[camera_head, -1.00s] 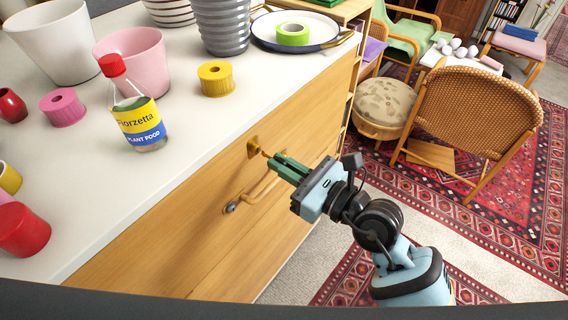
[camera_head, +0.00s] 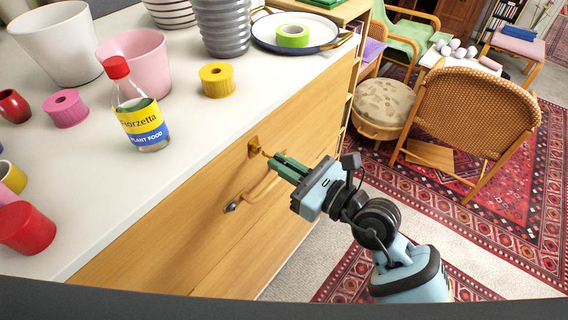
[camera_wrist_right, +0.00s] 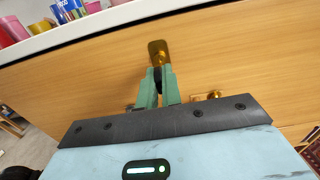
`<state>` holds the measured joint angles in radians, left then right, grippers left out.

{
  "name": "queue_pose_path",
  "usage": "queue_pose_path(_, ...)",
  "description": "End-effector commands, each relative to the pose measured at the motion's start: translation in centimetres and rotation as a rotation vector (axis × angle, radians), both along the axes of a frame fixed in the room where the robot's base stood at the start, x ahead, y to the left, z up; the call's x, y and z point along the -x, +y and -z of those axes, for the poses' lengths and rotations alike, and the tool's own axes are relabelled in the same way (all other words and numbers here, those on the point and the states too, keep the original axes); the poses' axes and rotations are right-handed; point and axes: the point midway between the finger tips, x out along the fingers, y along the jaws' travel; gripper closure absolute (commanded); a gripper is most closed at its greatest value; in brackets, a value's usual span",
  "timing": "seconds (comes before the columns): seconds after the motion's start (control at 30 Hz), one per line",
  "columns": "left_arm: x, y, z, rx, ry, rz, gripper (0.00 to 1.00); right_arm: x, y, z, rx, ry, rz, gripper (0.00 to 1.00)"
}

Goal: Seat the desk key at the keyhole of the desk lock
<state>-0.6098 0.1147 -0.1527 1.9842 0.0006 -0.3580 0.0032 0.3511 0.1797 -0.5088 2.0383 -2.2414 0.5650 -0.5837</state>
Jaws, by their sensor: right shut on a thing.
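The brass desk lock (camera_head: 254,146) is on the wooden front of the desk, just under the white top; its plate also shows in the right wrist view (camera_wrist_right: 158,48). My right gripper (camera_head: 278,161) is right in front of it, with its green fingers shut on the desk key (camera_head: 266,155). Only a small gold part of the key shows between the fingertips and the lock. The key's tip meets or nearly meets the plate; I cannot tell whether it is inside the keyhole. In the right wrist view the fingertips (camera_wrist_right: 158,75) hide most of the key. My left gripper is not in view.
A drawer handle (camera_head: 262,190) sticks out just below the gripper. On the white top (camera_head: 200,130) stand a plant food bottle (camera_head: 140,115), a pink pot (camera_head: 137,62) and a yellow ring-shaped roll (camera_head: 216,80). A woven chair (camera_head: 475,115) stands to the right on the rug.

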Motion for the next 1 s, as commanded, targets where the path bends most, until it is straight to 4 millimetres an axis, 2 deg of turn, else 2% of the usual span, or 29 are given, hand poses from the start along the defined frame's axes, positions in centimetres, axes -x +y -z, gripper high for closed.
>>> queue_pose_path(1.0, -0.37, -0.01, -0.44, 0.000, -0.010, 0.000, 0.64, -0.65, 0.90, 0.01, 0.000, 0.000, 0.000, 1.00)
